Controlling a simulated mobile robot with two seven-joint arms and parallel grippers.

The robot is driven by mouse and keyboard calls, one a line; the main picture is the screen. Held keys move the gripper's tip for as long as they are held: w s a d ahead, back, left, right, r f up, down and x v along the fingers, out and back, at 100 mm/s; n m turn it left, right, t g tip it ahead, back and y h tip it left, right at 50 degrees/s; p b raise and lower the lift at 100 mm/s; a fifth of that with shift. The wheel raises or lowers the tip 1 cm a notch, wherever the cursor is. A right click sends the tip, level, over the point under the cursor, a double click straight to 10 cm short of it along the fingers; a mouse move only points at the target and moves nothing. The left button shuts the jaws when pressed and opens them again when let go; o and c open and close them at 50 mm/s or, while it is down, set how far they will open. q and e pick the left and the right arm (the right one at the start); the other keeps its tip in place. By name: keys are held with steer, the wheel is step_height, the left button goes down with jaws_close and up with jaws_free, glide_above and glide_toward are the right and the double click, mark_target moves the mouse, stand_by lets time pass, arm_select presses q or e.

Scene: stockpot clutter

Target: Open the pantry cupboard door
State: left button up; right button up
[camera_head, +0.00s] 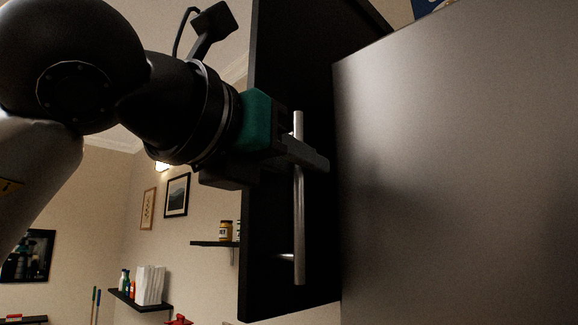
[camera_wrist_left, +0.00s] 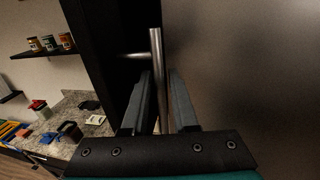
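The pantry cupboard door appears as a tall black panel (camera_head: 290,85) in the head view, with a vertical metal bar handle (camera_head: 299,225) on it. It also shows in the wrist view as a dark panel (camera_wrist_left: 100,45). My left gripper (camera_head: 308,155) is at the upper part of the handle. In the wrist view its two fingers (camera_wrist_left: 162,90) stand apart on either side of the bar (camera_wrist_left: 157,50), with a small gap visible on the bar's right. I cannot tell whether the door is ajar. My right gripper is in neither view.
A large grey panel (camera_head: 455,180) stands close on the right of the black panel. Wall shelves with jars (camera_head: 226,231) and a white stack (camera_head: 150,284) are at the back left. The wrist view shows a cluttered counter (camera_wrist_left: 80,107) at the lower left.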

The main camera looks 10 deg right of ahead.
arm_select(q)
steer(key=b+v, duration=0.5)
steer(key=v, duration=1)
steer(key=shift+a, duration=0.15)
